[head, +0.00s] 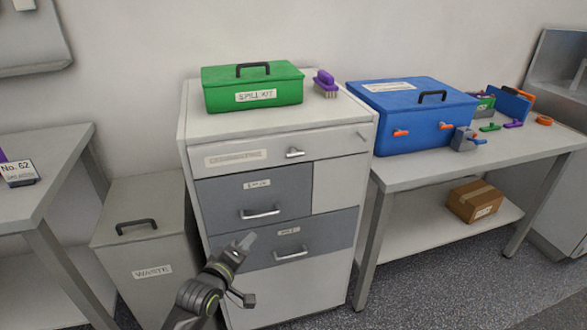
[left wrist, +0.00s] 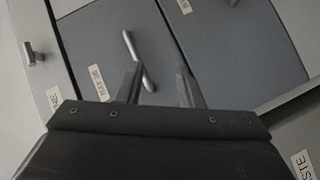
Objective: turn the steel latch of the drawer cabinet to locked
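The drawer cabinet (head: 338,185) stands in the middle of the head view, white with grey drawer fronts. The steel latch (head: 295,152) appears to be the small metal piece on its top white front, its bar roughly level. It also shows at the left of the left wrist view (left wrist: 33,54), where the picture is turned sideways. My left gripper (head: 247,241) is in front of the grey drawers, below and left of the latch and apart from it. In the left wrist view its two fingers (left wrist: 160,82) are spread and empty. My right gripper is not in view.
A bar handle (head: 260,213) sticks out of the upper grey drawer near my left gripper; another handle (head: 291,253) is below. A green spill kit (head: 254,88) and purple brush (head: 326,84) rest on top. A waste bin (head: 147,255) stands left, a bench (head: 440,165) right.

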